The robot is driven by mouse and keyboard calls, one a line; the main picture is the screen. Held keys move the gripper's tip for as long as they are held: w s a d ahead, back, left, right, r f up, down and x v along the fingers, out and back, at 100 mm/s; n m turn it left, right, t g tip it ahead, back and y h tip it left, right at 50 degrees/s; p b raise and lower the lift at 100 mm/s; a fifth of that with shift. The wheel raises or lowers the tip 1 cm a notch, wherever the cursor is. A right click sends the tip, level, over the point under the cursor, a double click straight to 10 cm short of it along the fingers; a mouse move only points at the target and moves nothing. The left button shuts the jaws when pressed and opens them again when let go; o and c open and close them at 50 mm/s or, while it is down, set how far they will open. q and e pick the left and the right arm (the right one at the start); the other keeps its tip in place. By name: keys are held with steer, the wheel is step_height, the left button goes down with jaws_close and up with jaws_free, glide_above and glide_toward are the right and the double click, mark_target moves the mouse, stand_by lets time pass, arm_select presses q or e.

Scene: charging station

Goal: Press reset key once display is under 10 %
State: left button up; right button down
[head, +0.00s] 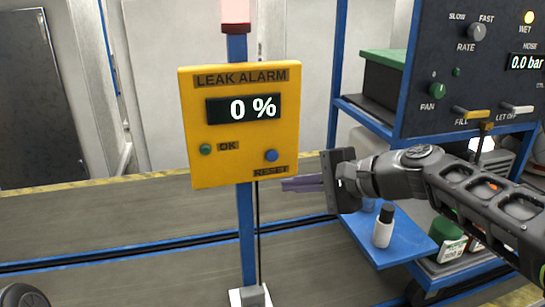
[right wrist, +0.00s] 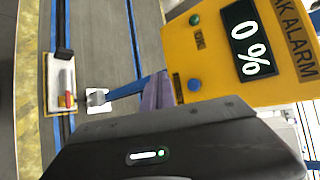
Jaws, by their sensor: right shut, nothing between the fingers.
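The yellow leak alarm box (head: 240,173) is mounted on a blue post. Its display (head: 244,108) reads 0 %, and also reads 0 % in the right wrist view (right wrist: 249,47). The blue reset key (head: 271,155) is at the box's lower right, above the RESET label; it also shows in the right wrist view (right wrist: 194,85). A green OK light (head: 205,149) is at lower left. My right gripper (head: 284,184) is shut and empty, its purple fingers pointing left, just below and right of the reset key. Contact with the box cannot be told. My left gripper is out of view.
A blue cart with a dark control panel (head: 440,110) stands at the right, behind my right arm. A white bottle (head: 383,232) stands on its blue shelf. The post (head: 246,235) rises from a white base (head: 250,297).

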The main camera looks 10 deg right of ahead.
mark_target(272, 156)
steer(key=shift+w, duration=0.1)
steer(key=shift+w+a+p, duration=0.15)
steer(key=shift+w+p, duration=0.95)
steer(key=shift+w, duration=1.05)
steer(key=shift+w+a+p, duration=0.15)
steer(key=shift+w+p, duration=0.95)
steer(key=shift+w, duration=1.05)
steer(key=shift+w, duration=0.1)
steer(key=shift+w, duration=0.3)
steer(key=shift+w+p, duration=0.4)
steer(key=shift+w, duration=0.05)
steer(key=shift+s+f+b, duration=0.1)
steer(key=shift+s+b, duration=0.25)
steer(key=shift+b, duration=0.05)
steer(key=shift+s, duration=0.5)
